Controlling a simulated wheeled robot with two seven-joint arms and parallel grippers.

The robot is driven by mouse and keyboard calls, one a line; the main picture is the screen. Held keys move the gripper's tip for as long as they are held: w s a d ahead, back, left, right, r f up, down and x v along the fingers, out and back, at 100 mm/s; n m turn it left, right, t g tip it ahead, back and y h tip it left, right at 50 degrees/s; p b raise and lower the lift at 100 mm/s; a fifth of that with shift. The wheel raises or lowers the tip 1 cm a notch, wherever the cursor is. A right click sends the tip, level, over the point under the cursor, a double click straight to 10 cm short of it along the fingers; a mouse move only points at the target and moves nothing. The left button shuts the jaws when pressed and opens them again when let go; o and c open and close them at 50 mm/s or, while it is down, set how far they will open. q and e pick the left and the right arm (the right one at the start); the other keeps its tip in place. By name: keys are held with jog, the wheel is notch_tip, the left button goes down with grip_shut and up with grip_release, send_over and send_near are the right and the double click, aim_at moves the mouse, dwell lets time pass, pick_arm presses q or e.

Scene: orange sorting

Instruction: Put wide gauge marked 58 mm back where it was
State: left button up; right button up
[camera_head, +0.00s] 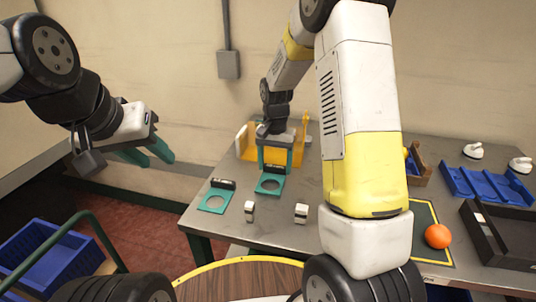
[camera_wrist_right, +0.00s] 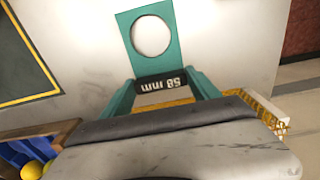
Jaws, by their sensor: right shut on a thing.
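The wide gauge marked 58 mm (camera_wrist_right: 172,58) is a teal plate with a round hole and a black labelled grip. My right gripper (camera_wrist_right: 161,88) is shut on this grip. In the head view the gauge (camera_head: 269,190) is at the table's left part, under my right gripper (camera_head: 272,170); I cannot tell whether it touches the table. A second teal ring gauge (camera_head: 213,208) with a black grip lies on the table to its left. My left gripper (camera_head: 147,152) is off the table to the left, empty, its teal fingers apart.
A yellow holder (camera_head: 247,146) stands behind my right gripper. Two small pale blocks (camera_head: 249,211) (camera_head: 301,213) are on the table in front. At right are an orange (camera_head: 438,236) on a dark mat (camera_head: 421,212), blue trays (camera_head: 485,184) and a black tray (camera_head: 497,240).

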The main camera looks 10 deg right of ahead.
jog(key=shift+f, duration=0.5)
jog(key=o, duration=1.4)
jog(key=shift+o, duration=0.6)
jog(key=shift+r, duration=4.05)
